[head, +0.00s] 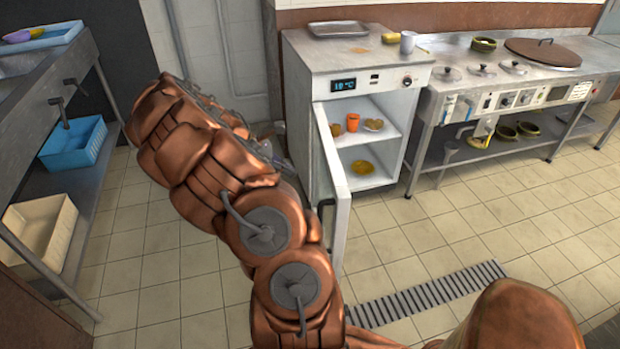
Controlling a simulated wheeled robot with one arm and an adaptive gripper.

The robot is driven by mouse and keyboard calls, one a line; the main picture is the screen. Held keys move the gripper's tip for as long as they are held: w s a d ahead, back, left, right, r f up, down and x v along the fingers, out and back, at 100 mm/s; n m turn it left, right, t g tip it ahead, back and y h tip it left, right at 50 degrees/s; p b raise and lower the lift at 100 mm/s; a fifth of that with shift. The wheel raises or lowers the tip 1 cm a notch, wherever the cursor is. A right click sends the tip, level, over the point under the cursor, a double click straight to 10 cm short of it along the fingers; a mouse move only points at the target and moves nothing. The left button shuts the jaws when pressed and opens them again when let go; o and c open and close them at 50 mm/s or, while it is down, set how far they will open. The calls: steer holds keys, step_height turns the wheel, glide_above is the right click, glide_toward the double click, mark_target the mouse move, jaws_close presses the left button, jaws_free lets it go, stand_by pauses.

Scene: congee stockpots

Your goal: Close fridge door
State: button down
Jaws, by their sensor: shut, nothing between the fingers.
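The small steel fridge (345,70) stands against the back wall with a lit temperature display on its front. Its door (342,215) is hinged at the fridge's left side and stands wide open, swung out toward me and seen nearly edge-on. A dark handle (325,208) shows on the door's outer, left face. My gripper (278,160) is at the end of my folded copper arm, left of the fridge and the door, on the door's outer side. It is shut and holds nothing. My arm partly hides it, and I cannot tell whether it touches the door.
Inside the fridge are an orange cup (353,122) and yellow dishes on two shelves. A steel counter with pots and lids (542,52) stands at right. A sink bench with a blue crate (75,143) is at left. The tiled floor before the fridge is open, with a drain grate (430,295).

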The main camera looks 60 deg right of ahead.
mark_target(334, 189)
steer(key=x, duration=0.3)
steer(key=p+x, duration=0.1)
steer(key=x, duration=0.3)
steer(key=s+r+x, duration=0.1)
steer(key=x, duration=0.3)
steer(key=shift+s+d+r, duration=0.1)
steer(key=shift+d, duration=0.15)
steer(key=shift+s+d+p, duration=0.3)
steer(key=shift+s+d, duration=0.15)
steer(key=shift+s, duration=0.1)
